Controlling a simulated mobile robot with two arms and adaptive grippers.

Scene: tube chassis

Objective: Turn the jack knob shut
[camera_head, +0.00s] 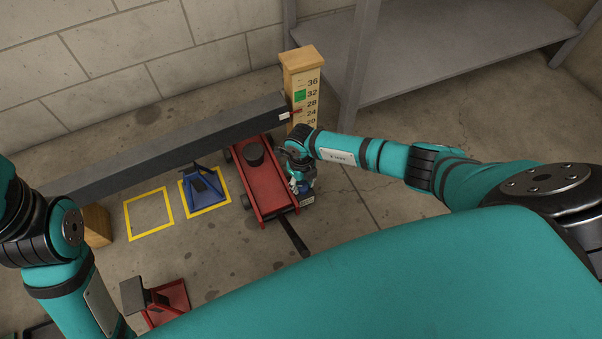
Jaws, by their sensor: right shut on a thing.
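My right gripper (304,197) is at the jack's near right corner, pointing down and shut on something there. The jack knob is likely hidden by the gripper, so I cannot make it out. My left arm comes in at the left edge; its gripper is out of view.
The long grey beam (160,150) spans above the floor by a wooden height gauge (301,85). A blue stand (203,189) sits in one yellow square; another yellow square (148,214) is empty. A red stand (165,301) is at the lower left. A grey shelf (440,45) stands behind.

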